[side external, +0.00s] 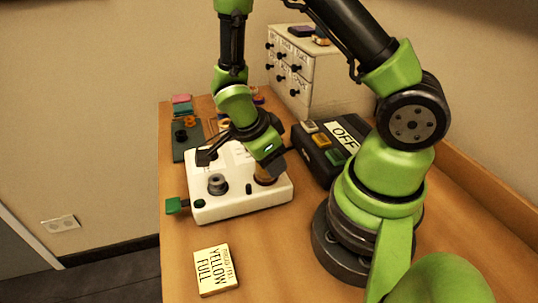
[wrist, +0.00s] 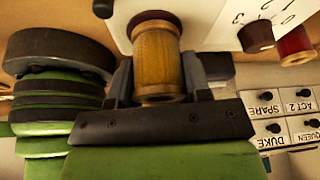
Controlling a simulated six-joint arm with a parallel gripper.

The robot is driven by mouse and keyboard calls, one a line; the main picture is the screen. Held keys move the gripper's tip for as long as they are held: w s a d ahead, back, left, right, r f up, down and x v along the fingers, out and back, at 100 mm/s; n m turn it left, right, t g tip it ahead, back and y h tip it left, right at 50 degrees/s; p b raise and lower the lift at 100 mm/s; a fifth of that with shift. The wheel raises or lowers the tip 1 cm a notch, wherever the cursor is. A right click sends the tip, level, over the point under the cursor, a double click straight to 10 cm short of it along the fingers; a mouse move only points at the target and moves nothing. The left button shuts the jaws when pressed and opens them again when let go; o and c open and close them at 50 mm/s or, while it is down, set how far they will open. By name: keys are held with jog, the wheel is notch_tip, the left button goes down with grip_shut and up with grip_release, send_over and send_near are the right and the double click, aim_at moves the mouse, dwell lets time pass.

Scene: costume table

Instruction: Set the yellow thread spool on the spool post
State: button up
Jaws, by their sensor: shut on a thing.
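The yellow-brown thread spool (wrist: 157,62) stands between my gripper's fingers (wrist: 160,80) in the wrist view, and they are shut on it. In the side view my gripper (side external: 265,168) points down over the right part of the white machine (side external: 235,211), and the spool (side external: 264,180) shows below the fingers. A dark disc with a pale rim (wrist: 155,17) shows at the spool's far end; I cannot tell whether they touch. The spool post cannot be made out for certain; the gripper and spool may hide it.
A grey round part (side external: 217,184) stands on the machine's left part. A black box marked OFF (side external: 318,160) is close on the right. A card reading YELLOW FULL (side external: 215,269) lies in front. A white drawer cabinet (side external: 310,82) stands behind. The front table is mostly clear.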

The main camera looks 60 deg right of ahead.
jog(key=shift+f, duration=0.15)
jog(key=o, duration=0.6)
jog(key=shift+o, duration=0.2)
jog(key=v, duration=1.1)
